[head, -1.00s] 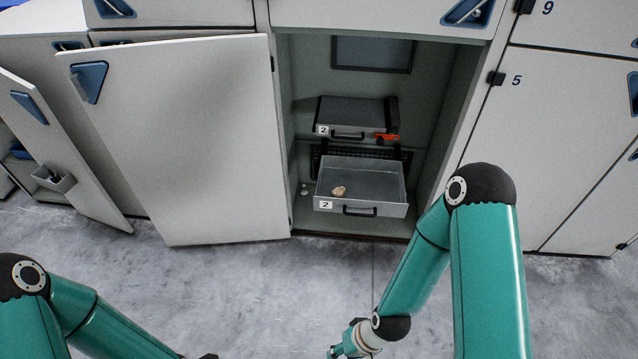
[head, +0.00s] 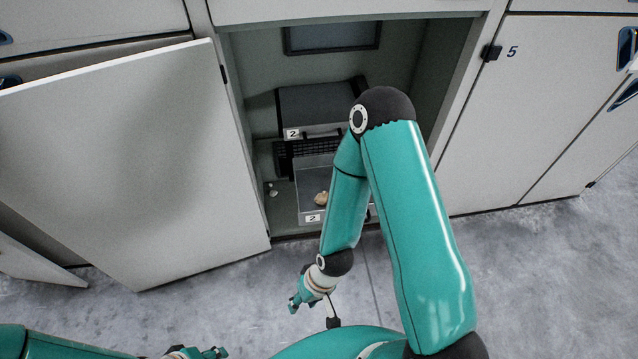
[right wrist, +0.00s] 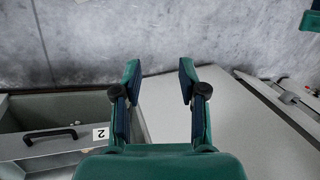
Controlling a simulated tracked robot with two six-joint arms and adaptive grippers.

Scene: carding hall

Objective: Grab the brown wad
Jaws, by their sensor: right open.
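The brown wad (head: 321,198) is a small tan lump in the open lower grey drawer (head: 311,176), which is labelled 2, inside the cabinet. My right arm covers the drawer's right part. My right gripper (head: 297,303) hangs over the floor in front of the drawer, apart from the wad.
An open white door (head: 125,165) stands left of the cabinet opening. A second grey box (head: 305,108), labelled 2, sits above the drawer. A small pale bit (head: 272,192) lies left of the drawer. Closed door 5 (head: 530,110) is at right. Grey floor lies in front.

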